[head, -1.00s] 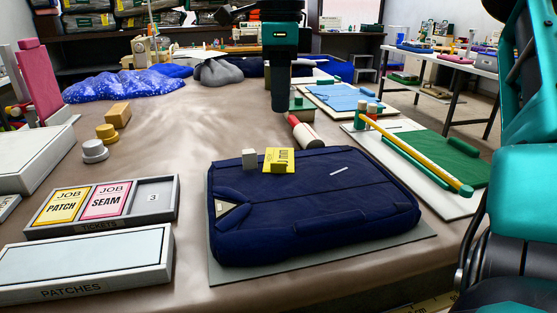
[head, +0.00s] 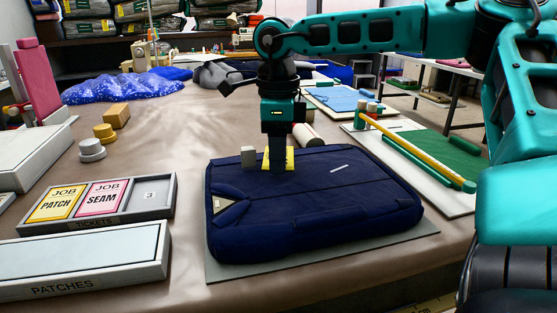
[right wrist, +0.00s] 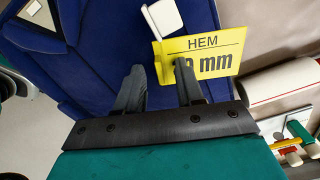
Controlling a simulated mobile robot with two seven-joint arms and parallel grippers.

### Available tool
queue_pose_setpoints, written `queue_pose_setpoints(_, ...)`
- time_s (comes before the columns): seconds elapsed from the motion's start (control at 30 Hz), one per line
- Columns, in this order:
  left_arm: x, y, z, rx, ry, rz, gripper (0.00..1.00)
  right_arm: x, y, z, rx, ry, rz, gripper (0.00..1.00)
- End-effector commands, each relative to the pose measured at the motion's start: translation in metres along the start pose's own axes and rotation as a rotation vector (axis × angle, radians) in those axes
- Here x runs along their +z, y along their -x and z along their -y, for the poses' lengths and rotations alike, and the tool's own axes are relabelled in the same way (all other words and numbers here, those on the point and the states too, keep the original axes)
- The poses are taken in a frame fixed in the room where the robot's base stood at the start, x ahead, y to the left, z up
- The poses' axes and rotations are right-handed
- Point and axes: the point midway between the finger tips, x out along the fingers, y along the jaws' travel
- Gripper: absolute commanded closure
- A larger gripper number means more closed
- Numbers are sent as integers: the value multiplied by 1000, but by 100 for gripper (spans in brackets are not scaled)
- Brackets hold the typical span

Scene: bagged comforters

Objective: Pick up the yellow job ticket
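A yellow card (head: 290,158) lies on the dark blue bagged bundle (head: 330,205). In the right wrist view the card (right wrist: 222,45) reads HEM and a size in mm, its first digit hidden by a finger. A second yellow card, reading JOB PATCH (head: 56,204), lies in the left slot of the tickets tray (head: 125,222). My right gripper (head: 278,170) is just over the HEM card and hides its middle. In the wrist view my right gripper (right wrist: 160,68) is open, fingers apart and nothing held; contact with the card is unclear. My left gripper is not in view.
A small pale block (head: 248,156) stands beside the HEM card. A pink JOB SEAM card (head: 102,199) sits in the tray's middle slot; slot 3 is empty. A patches box (head: 85,258) is at front left. A pale roll (head: 307,137) lies behind the bundle.

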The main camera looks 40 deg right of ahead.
Motion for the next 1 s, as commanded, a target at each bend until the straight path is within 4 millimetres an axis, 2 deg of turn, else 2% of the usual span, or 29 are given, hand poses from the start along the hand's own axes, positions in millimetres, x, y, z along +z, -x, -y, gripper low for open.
queue_pose_setpoints(0.13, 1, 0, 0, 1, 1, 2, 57, 0, 0, 0, 0, 0, 0, 65)
queue_pose_setpoints(0.5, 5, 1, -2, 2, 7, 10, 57, 0, 1, 0, 0, 0, 0, 100)
queue_pose_setpoints(1.0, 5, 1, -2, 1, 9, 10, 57, 0, 2, 0, 0, 0, 0, 100)
